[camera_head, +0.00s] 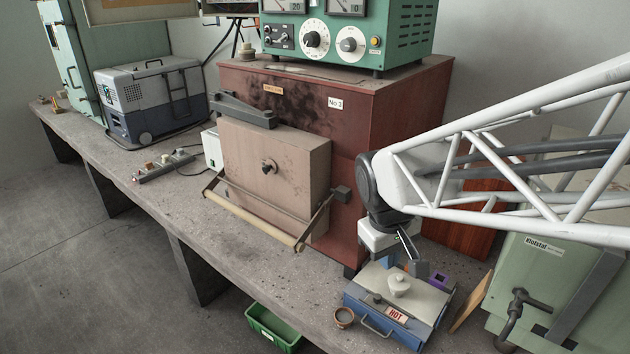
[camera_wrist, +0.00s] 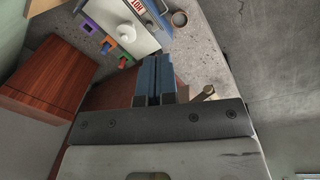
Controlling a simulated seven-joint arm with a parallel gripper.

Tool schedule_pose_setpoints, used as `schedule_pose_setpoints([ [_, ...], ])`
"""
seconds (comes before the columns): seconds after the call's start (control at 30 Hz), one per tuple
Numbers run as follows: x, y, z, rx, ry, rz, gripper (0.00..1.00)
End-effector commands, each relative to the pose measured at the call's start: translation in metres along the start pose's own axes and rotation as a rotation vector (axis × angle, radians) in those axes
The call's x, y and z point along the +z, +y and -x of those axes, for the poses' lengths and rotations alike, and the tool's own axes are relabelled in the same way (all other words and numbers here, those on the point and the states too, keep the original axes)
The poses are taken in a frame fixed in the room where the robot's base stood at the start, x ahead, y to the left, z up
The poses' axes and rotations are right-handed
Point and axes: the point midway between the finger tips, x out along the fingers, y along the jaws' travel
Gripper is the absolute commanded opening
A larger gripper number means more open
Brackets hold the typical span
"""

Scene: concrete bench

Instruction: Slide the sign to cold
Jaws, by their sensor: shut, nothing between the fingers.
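The sign (camera_head: 396,314) is a small white plate with red lettering reading HOT. In the wrist view the sign (camera_wrist: 137,5) is cut by the top edge, upside down. A white knobbed lid (camera_head: 399,285) rests on the box top. My gripper (camera_head: 419,266) hangs above the back of the box, apart from the sign. In the wrist view its blue fingers (camera_wrist: 155,62) are together and empty. No word COLD is visible.
A small brown cup (camera_head: 344,317) stands left of the box. Small coloured blocks (camera_wrist: 107,46) lie behind it. A red-brown furnace cabinet (camera_head: 405,110) rises at the back left, and a pale green cabinet (camera_head: 545,275) stands at right. A green bin (camera_head: 272,328) sits below the bench edge.

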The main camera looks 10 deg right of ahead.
Motion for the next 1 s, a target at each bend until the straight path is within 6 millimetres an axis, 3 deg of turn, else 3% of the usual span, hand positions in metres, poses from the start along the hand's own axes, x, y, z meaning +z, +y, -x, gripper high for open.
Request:
schedule_pose_setpoints([
  [0.57, -0.068, 0.015, -0.059, 0.021, -0.141, 0.265, 0.00],
  [1.0, -0.114, 0.021, -0.117, 0.019, -0.247, 0.472, 0.00],
])
